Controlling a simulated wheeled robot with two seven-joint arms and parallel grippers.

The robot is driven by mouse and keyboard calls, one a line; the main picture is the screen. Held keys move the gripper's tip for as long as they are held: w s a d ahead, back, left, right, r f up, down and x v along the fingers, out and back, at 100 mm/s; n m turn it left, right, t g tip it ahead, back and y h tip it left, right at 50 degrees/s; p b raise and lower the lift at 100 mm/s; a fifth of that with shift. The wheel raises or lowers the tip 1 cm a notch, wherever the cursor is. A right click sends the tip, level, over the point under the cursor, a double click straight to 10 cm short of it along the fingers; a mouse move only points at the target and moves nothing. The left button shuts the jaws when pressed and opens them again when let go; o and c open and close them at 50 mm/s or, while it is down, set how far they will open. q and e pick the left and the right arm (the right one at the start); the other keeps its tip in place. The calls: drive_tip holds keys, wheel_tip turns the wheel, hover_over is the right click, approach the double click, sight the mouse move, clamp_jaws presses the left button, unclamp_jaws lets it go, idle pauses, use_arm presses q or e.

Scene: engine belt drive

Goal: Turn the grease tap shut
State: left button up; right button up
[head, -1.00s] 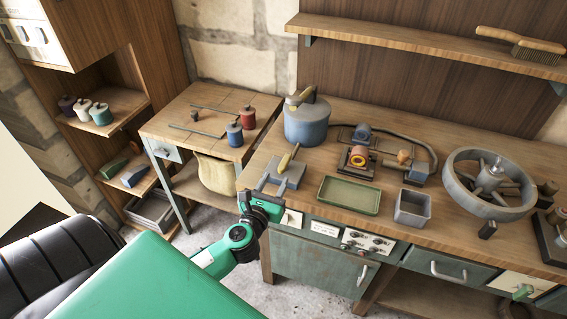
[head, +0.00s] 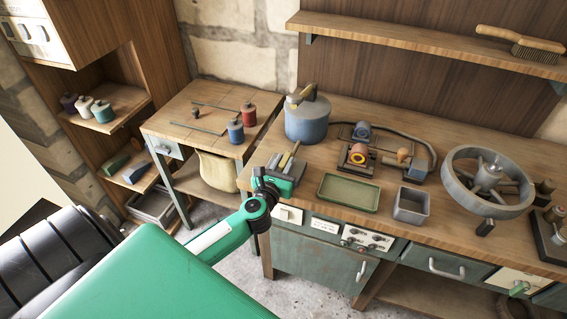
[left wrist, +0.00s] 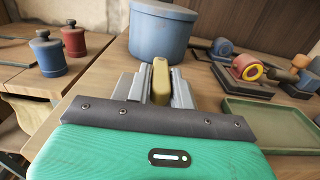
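A yellow handle (head: 287,158) stands up from a blue-grey base (head: 297,173) near the bench's front left edge; I take it as the grease tap. My left gripper (head: 283,168) is at this base, with its fingers on either side of the handle. In the left wrist view the handle (left wrist: 161,82) is between the two fingers (left wrist: 161,92), very close to both. Whether the fingers press on it I cannot tell. The gripper hides much of the base. My right gripper is not in view.
A blue pot (head: 306,122) with a brass piece on its lid stands just behind. A green tray (head: 348,193) and a grey square bin (head: 411,206) are to the right, with a large grey wheel (head: 488,183) beyond. A side table (head: 205,97) is at left.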

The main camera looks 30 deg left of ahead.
use_arm(q)
clamp_jaws()
